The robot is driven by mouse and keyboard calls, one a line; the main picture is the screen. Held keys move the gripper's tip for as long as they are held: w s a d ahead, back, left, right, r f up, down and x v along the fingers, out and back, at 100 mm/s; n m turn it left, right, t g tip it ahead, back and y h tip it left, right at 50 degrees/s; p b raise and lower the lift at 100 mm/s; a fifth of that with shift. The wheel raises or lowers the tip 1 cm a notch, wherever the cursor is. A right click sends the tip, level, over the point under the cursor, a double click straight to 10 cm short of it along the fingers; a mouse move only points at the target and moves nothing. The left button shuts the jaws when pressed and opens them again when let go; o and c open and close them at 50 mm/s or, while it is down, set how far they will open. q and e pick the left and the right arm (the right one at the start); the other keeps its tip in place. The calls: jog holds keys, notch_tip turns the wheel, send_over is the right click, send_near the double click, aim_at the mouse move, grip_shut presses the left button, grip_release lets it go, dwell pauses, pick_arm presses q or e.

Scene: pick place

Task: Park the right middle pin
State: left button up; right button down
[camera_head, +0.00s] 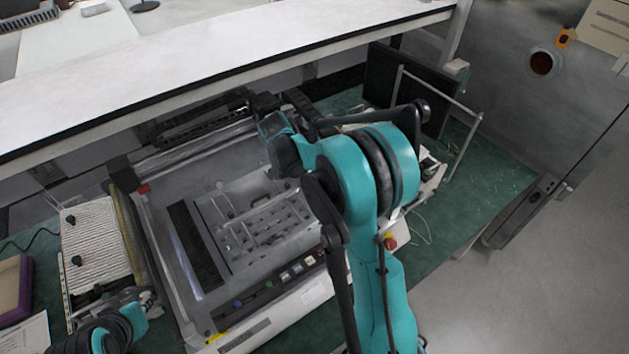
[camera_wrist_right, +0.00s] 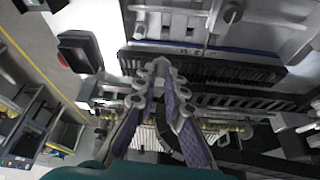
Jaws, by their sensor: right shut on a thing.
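My right gripper (camera_wrist_right: 160,72) reaches to the dark slotted rail (camera_wrist_right: 205,68) of the machine in the right wrist view. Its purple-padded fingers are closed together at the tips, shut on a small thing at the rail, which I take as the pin. The fingertips hide most of it, so its tilt and seating cannot be told. In the head view my right arm reaches over the machine (camera_head: 165,255) to its back edge, and the fingertips are hidden there. My left gripper (camera_head: 143,300) is low at the left, beside the machine; its jaws are too unclear to read.
A white shelf (camera_head: 230,40) runs above the machine's back edge, close to my right arm. A metal bed with bars (camera_head: 262,222) lies inside the machine. A ribbed white pad (camera_head: 95,238) and a purple-edged tray (camera_head: 14,285) are at the left. Green bench top (camera_head: 490,190) is clear at right.

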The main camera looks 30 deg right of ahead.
jog(key=shift+f+b, duration=1.85)
jog(key=shift+f, duration=1.15)
jog(key=shift+f+b, duration=0.75)
jog(key=c, duration=1.5)
grip_release()
jog(key=shift+c, duration=0.2)
jog(key=c, duration=0.3)
jog(key=shift+c, duration=0.2)
jog(key=shift+r+p, duration=2.1)
jog(key=shift+r, duration=1.4)
